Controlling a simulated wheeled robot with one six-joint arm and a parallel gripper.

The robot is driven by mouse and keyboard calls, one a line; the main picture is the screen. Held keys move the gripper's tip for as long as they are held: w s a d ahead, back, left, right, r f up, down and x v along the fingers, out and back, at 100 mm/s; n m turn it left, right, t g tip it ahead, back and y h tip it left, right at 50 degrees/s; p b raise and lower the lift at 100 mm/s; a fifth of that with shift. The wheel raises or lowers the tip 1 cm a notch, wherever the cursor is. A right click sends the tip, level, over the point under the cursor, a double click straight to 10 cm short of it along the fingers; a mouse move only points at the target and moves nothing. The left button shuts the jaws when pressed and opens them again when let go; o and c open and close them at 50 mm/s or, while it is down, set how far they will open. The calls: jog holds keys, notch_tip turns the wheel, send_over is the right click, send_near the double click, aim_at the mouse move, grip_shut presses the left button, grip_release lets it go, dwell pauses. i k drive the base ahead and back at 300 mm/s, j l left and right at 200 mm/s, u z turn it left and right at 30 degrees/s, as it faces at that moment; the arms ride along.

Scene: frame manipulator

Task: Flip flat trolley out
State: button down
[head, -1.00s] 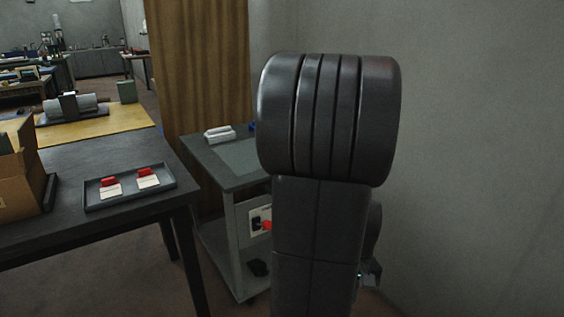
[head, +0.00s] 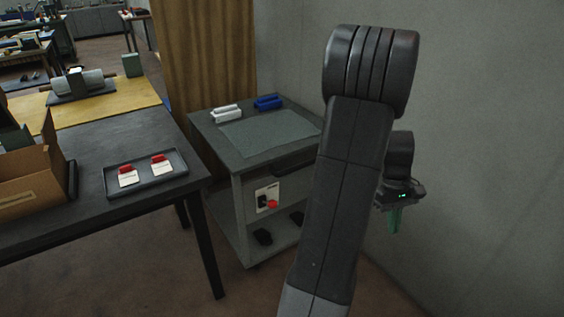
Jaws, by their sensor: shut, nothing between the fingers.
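A grey trolley (head: 242,215) stands in the middle, left of my arm, with a flat top and a lower shelf. A white panel (head: 262,198) on its side carries a black part (head: 262,201) and a red part (head: 273,204); they are too small to tell how they are set. My gripper (head: 394,220), with green fingers, is shut and empty in the air right of the trolley, well apart from it. My arm hides the trolley's right part.
On the trolley top lie a grey mat (head: 268,134), a white block (head: 226,114) and a blue block (head: 268,102). A dark table at left bears a tray (head: 148,184) and a cardboard box (head: 30,180). A wall (head: 480,120) stands at right.

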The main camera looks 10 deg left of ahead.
aim_at(239, 210)
jog(key=i+j+u, duration=0.35)
jog(key=i+j, duration=0.2)
jog(key=i, duration=0.3)
jog(key=i+j+u, duration=0.2)
jog(key=i, duration=0.25)
